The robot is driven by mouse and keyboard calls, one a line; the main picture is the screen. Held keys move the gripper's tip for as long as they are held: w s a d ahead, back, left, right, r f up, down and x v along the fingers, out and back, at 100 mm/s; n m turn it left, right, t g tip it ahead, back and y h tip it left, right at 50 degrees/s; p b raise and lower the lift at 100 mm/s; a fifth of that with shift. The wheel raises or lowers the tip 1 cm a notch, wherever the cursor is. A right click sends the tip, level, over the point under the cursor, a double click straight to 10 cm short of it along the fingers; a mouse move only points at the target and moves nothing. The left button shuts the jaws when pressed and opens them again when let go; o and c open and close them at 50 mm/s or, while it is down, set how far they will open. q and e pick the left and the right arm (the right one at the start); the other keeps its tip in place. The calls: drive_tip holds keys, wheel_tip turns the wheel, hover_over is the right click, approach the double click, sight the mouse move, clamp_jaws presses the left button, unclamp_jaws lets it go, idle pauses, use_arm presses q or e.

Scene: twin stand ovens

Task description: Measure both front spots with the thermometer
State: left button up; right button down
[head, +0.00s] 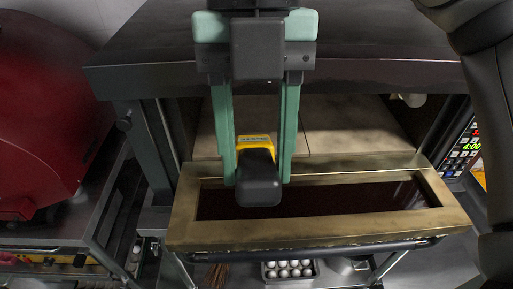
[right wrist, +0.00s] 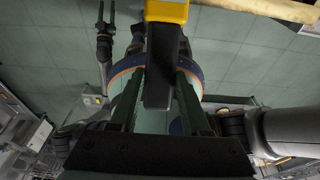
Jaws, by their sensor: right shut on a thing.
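My right gripper (head: 258,160), with two green fingers, is shut on the thermometer (head: 256,142), a yellow and black hand-held device. It hangs over the lowered oven door, in front of the oven mouth and left of its middle. The thermometer's yellow end also shows in the right wrist view (right wrist: 166,11), with its black handle between the fingers. The oven's pale stone floor (head: 350,138) shows behind the fingers, split by a seam; its left part is partly hidden. No spot marks or thermometer reading can be made out. A dark two-pronged end (right wrist: 104,30) may be my left gripper; its opening is unclear.
The brass-framed oven door (head: 310,228) hangs open with a dark window and front bar. A control panel (head: 463,150) with lit digits is at right. A red rounded machine (head: 45,110) stands left. A tray of white round things (head: 289,270) lies below.

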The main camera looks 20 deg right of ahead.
sight(253, 139)
drive_tip(key=shift+w+d+f+b, duration=0.2)
drive_tip(key=shift+w+d+f, duration=0.2)
drive_tip(key=shift+w+f, duration=0.7)
drive_tip(key=shift+w+d+f+b, duration=0.15)
drive_tip(key=shift+w+d+f, duration=0.35)
drive_tip(key=shift+w, duration=1.1)
drive_tip(key=shift+w+d+f+b, duration=0.25)
drive_tip(key=shift+w+f, duration=0.65)
drive_tip(key=shift+w, duration=0.45)
drive_tip(key=s+a+r+t+b, duration=0.1)
drive_tip(key=s+t, duration=0.1)
drive_tip(key=s, duration=0.1)
drive_tip(key=s+r+t+h+b, duration=0.1)
drive_tip(key=s+t+b, duration=0.1)
drive_tip(key=s, duration=0.1)
drive_tip(key=s+a+r+t+b, duration=0.1)
drive_tip(key=s+t+b, duration=0.1)
drive_tip(key=s, duration=0.1)
drive_tip(key=shift+s+a+r+t+h, duration=0.25)
drive_tip(key=shift+a+r+t+h, duration=0.05)
drive_tip(key=shift+a+r+h, duration=0.1)
drive_tip(key=shift+s+r, duration=0.1)
drive_tip(key=shift+s, duration=0.05)
